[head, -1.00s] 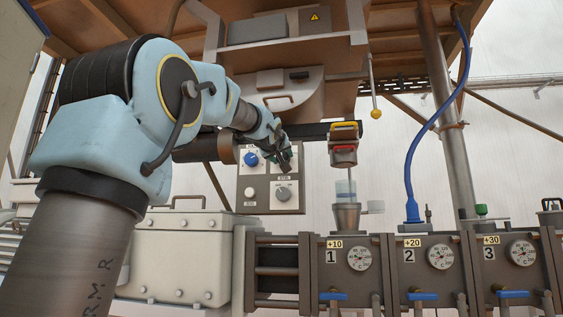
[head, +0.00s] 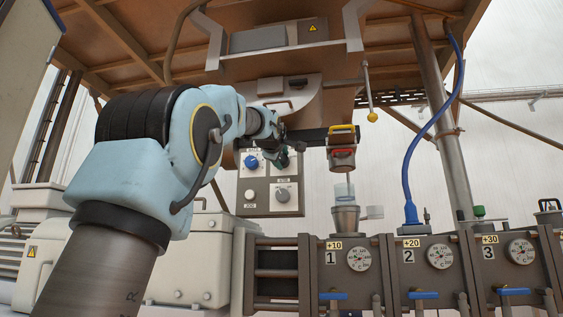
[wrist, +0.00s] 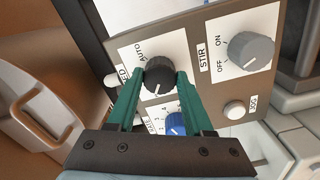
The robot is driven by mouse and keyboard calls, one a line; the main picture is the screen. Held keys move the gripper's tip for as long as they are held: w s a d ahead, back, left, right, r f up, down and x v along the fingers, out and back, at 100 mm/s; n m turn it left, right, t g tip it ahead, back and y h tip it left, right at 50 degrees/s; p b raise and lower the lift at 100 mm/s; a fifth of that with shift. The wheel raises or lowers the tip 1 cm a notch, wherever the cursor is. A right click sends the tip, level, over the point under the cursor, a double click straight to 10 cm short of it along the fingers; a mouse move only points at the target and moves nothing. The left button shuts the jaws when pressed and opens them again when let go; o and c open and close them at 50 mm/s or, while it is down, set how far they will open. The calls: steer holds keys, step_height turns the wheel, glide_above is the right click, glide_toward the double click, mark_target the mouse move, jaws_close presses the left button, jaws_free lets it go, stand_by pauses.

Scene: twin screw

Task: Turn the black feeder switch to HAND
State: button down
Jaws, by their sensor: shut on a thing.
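The black feeder switch (wrist: 158,77) is a round ribbed knob on a white plate in the wrist view. AUTO is printed beside it; the HAND mark is not visible and the feed label is partly covered. My gripper (wrist: 160,78) has green fingers, one on each side of the knob, and is shut on it. In the head view my gripper (head: 283,158) is at the upper right of the control panel (head: 270,208) and covers the black switch.
The grey STIR switch (wrist: 250,50) with OFF and ON and a white JOG button (wrist: 235,110) are beside it. A blue knob (wrist: 175,123) sits close below the fingers. A red-and-yellow-handled part (head: 342,147) hangs to the right of my gripper.

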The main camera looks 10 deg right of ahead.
steer(key=shift+n, duration=0.4)
steer(key=shift+c, duration=1.5)
jaws_free()
steer(key=shift+s, duration=0.1)
steer(key=b+v, duration=0.3)
steer(key=v, duration=0.7)
steer(key=shift+s+a+b, duration=0.2)
steer(key=shift+s+b, duration=0.05)
steer(key=shift+b, duration=0.1)
